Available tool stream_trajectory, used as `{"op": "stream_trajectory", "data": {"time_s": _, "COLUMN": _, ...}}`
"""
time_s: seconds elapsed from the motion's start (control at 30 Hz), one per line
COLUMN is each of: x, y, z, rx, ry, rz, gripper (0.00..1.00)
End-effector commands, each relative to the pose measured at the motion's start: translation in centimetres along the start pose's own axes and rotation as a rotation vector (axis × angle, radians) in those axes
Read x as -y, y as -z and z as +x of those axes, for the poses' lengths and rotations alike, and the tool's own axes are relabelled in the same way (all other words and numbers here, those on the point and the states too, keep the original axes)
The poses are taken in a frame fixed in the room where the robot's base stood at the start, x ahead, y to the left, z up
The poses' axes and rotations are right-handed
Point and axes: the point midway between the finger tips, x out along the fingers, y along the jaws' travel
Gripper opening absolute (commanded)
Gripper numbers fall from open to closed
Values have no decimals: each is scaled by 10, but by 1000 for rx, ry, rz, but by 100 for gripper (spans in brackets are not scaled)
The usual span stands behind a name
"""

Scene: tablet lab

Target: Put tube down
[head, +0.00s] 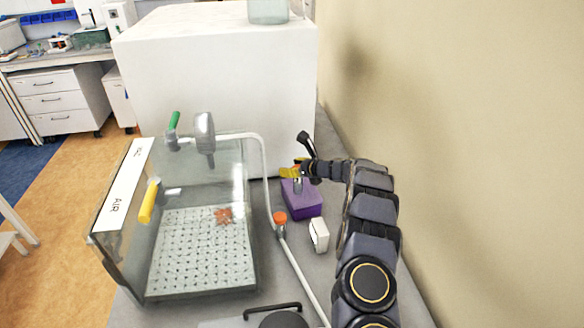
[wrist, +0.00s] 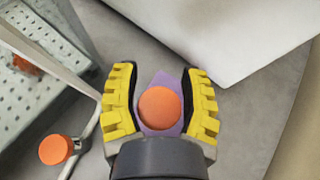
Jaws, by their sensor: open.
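An orange round cap (wrist: 160,110), seen end-on and apparently the tube's top, lies between my gripper's two yellow fingers in the wrist view. My gripper (wrist: 160,97) is open, with narrow gaps showing beside the cap. A purple block (head: 301,199) stands on the grey bench below my gripper (head: 294,172) in the head view. Some purple (wrist: 150,84) also shows behind the cap in the wrist view. The tube's body is mostly hidden, so I cannot tell how deep it sits in the block.
A clear tank (head: 200,285) with a perforated floor and a reddish object (head: 223,215) stands at left. A pale pipe (head: 302,282) with an orange cap (head: 280,218) runs beside it. A small white box (head: 319,235) is nearby. A big white box (head: 215,85) stands behind; a wall rises at right.

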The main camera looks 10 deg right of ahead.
Motion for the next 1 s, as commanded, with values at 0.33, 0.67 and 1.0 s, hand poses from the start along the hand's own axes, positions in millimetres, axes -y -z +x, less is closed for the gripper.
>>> {"op": "stream_trajectory", "data": {"time_s": 0.33, "x": 2, "y": -3, "z": -50, "rx": 3, "ry": 5, "rz": 4, "gripper": 43}}
{"op": "stream_trajectory", "data": {"time_s": 0.67, "x": 1, "y": -2, "z": -106, "rx": 2, "ry": 2, "rz": 0, "gripper": 43}}
{"op": "stream_trajectory", "data": {"time_s": 1.0, "x": 0, "y": -1, "z": -121, "rx": 0, "ry": -1, "rz": -1, "gripper": 43}}
